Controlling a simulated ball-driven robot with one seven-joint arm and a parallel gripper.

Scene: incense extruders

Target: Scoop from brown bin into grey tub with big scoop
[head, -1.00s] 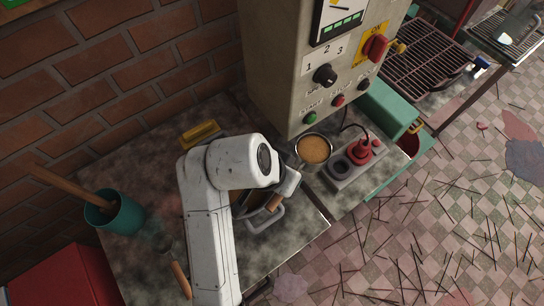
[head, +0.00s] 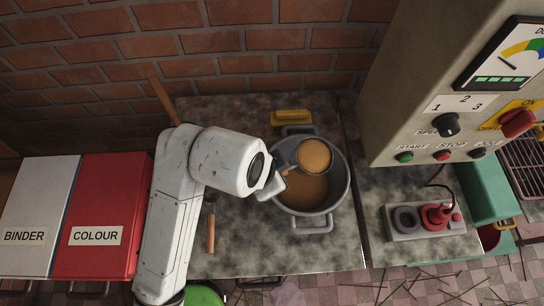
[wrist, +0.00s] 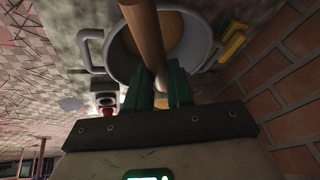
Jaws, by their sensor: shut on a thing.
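The grey tub (head: 345,190) is a round, two-handled pot standing on the mottled worktop, with brown material inside. The big scoop (head: 309,174), a round metal-rimmed cup, is above the tub's back part. It is roughly level and full of tan powder (head: 314,153). My gripper (head: 277,184) is at the tub's left rim, partly hidden by my arm in the head view. In the wrist view my gripper (wrist: 160,90) is shut on the scoop's wooden handle (wrist: 148,35), with the tub (wrist: 122,62) behind. I cannot make out the brown bin for sure.
A white BINDER bin (head: 35,205) and red COLOUR bin (head: 105,205) stand at left.

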